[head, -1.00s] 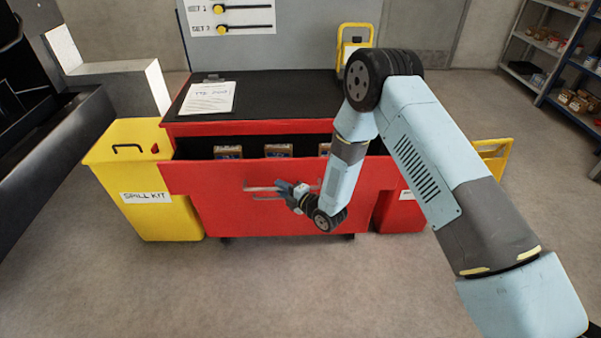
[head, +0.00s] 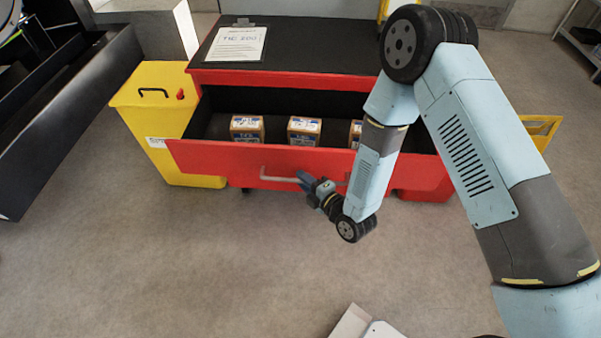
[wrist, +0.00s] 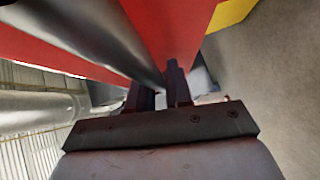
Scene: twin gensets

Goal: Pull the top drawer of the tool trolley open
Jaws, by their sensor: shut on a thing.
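The red tool trolley (head: 220,79) stands in the middle of the head view with a black top. Its top drawer (head: 218,160) is pulled out far toward me, and the dark inside shows. A silver bar handle (head: 280,177) runs along the drawer front. My gripper (head: 308,182) is shut on the handle, near the handle's middle. In the wrist view my gripper's fingers (wrist: 160,92) close around the grey bar (wrist: 115,45) in front of the red drawer face. My forearm hides the right part of the drawer front.
Several small boxes (head: 247,128) lie in the drawer. A clipboard with a sheet (head: 236,43) lies on the trolley top. A yellow spill kit bin (head: 155,100) stands close on the left. The floor (head: 150,260) in front is mostly clear.

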